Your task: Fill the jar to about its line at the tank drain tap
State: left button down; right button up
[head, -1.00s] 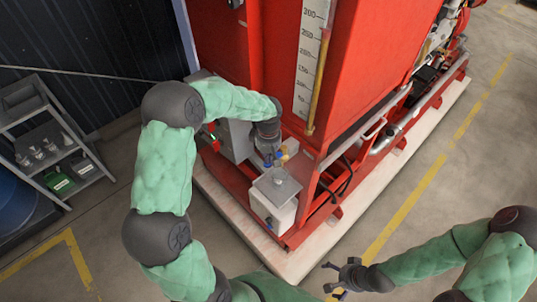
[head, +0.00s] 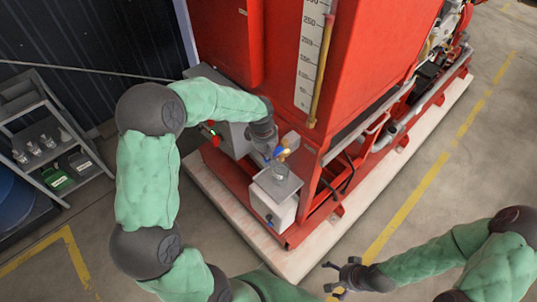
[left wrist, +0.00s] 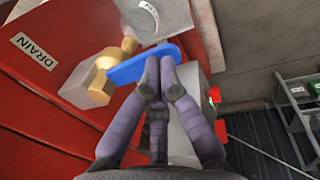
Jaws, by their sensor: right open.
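The clear jar (head: 281,171) stands on the grey top of a white box, below the brass drain tap (head: 285,155). In the left wrist view the tap's brass body (left wrist: 98,85) and flat blue lever (left wrist: 140,66) are close, near the DRAIN label (left wrist: 33,53). A clear rounded shape at the top, apparently the jar (left wrist: 163,18), is partly cut off; its water level cannot be made out. My left gripper (left wrist: 160,66) has its fingers together, tips at the lever's edge. My right gripper (head: 336,278) is open and empty, away from the tap.
The white box (head: 265,208) stands at the corner of the red skid. The red tank (head: 370,50) with its level scale (head: 308,60) rises behind. A grey control box (head: 232,138) is beside my left forearm. A shelf rack (head: 50,150) stands left.

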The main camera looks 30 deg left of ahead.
pick_arm(q)
jog(key=b, duration=0.1)
jog(key=f+t+b, duration=0.1)
jog(key=shift+s+a+f+b, duration=0.1)
jog(key=shift+s+f+b, duration=0.05)
jog(key=shift+f+b, duration=0.4)
jog(key=shift+b, duration=0.35)
jog(key=shift+s+r, duration=0.1)
jog(key=shift+r, duration=0.1)
dwell(3.5)
jog(key=shift+r+p, duration=0.55)
jog(key=shift+r, duration=0.2)
